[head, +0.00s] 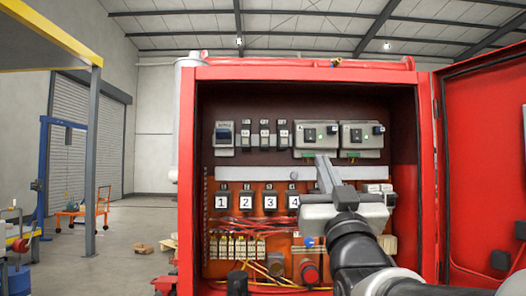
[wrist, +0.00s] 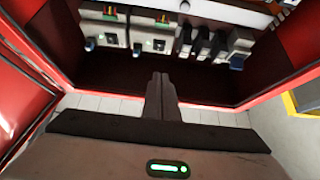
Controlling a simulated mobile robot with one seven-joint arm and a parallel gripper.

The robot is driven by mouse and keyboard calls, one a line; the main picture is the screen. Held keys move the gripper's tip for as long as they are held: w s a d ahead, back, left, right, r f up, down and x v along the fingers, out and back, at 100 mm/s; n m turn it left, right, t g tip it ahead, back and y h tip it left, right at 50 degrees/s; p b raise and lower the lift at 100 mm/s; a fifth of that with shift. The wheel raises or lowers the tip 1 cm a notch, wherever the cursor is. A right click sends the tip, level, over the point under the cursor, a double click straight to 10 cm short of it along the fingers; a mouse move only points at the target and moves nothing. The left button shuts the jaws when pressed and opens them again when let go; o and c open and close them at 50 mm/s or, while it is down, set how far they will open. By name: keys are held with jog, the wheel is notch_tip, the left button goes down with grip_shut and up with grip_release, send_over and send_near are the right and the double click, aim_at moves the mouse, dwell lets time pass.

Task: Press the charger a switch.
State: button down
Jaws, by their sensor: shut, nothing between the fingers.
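Two grey charger boxes sit side by side at the upper right of the red cabinet's back panel. The left one, charger A (head: 309,141), has a small dark switch (head: 331,130) at its upper right; the label is barely legible. In the upside-down wrist view, charger A (wrist: 165,34) is right of the other charger (wrist: 103,38), and its switch shows at its lower left (wrist: 138,48). My gripper (head: 323,158) is shut and empty, its tips just below charger A in the head view. The wrist view shows the fingertips (wrist: 160,76) apart from the panel.
Several breakers (head: 264,133) line up left of the chargers. Numbered switches (head: 245,199) sit in the row below, with wiring and a red button (head: 310,272) lower down. The cabinet's side walls and open red door (head: 485,150) bound the space on the right.

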jog(key=p, duration=0.1)
send_near(308, 137)
notch_tip(308, 137, up, 4)
jog(key=w, duration=0.3)
jog(key=shift+w+f, duration=0.2)
jog(key=shift+f, duration=0.05)
jog(key=shift+w, duration=0.5)
jog(key=shift+w, duration=0.1)
